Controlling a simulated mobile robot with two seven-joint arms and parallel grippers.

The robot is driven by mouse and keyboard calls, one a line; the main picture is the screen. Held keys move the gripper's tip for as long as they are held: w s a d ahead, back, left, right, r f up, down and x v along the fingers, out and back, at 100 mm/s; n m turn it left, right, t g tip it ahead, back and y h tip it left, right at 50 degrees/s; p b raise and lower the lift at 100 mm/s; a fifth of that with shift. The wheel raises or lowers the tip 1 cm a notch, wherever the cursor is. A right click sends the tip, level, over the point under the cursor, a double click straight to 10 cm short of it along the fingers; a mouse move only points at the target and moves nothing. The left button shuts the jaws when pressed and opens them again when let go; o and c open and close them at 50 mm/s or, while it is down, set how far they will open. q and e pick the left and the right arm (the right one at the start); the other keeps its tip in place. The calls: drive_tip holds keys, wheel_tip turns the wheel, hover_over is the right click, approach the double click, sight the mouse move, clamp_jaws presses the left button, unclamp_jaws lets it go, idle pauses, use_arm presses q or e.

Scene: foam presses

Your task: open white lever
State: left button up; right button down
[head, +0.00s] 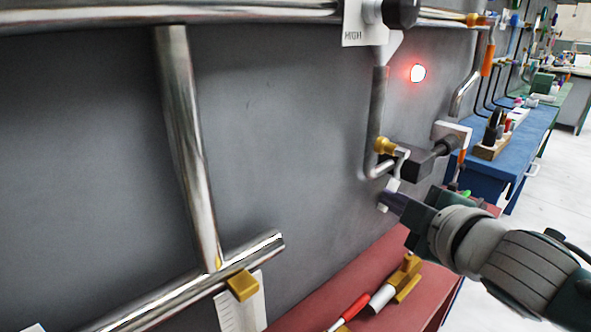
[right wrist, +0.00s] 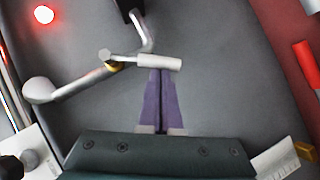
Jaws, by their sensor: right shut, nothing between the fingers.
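The white lever (head: 393,185) hangs by the bent grey pipe, beside a dark valve body (head: 415,165) on the grey panel. In the right wrist view the lever (right wrist: 160,62) is a short pale cylinder lying sideways across the pipe end. My right gripper (head: 386,202) has purple fingers pressed together with nothing between them. In the right wrist view its fingertips (right wrist: 161,70) are at the lever's lower edge; I cannot tell whether they touch it. My left gripper is not in view.
A lit red lamp (head: 417,73) is on the panel above. A large steel pipe (head: 188,140) runs down the panel at left. A red bench (head: 345,290) below holds a yellow-handled tool (head: 405,278) and a red-handled one (head: 355,306). A blue bench (head: 490,170) stands further right.

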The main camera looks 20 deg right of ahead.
drive_tip(key=shift+w+d+f+n+t+h+b, duration=0.25)
drive_tip(key=shift+d+f+n+t+b, duration=0.45)
drive_tip(key=shift+b, duration=1.35)
drive_tip(key=shift+w+d+f+n+t+h+b, duration=0.15)
drive_tip(key=shift+d+f+n+t+h+b, duration=0.25)
drive_tip(key=shift+n+b, duration=1.05)
drive_tip(key=shift+w+d+f+n+t+h+b, duration=0.3)
drive_tip(key=shift+d+t+b, duration=0.3)
drive_tip(key=shift+b, duration=2)
drive_tip(key=shift+s+d, duration=0.1)
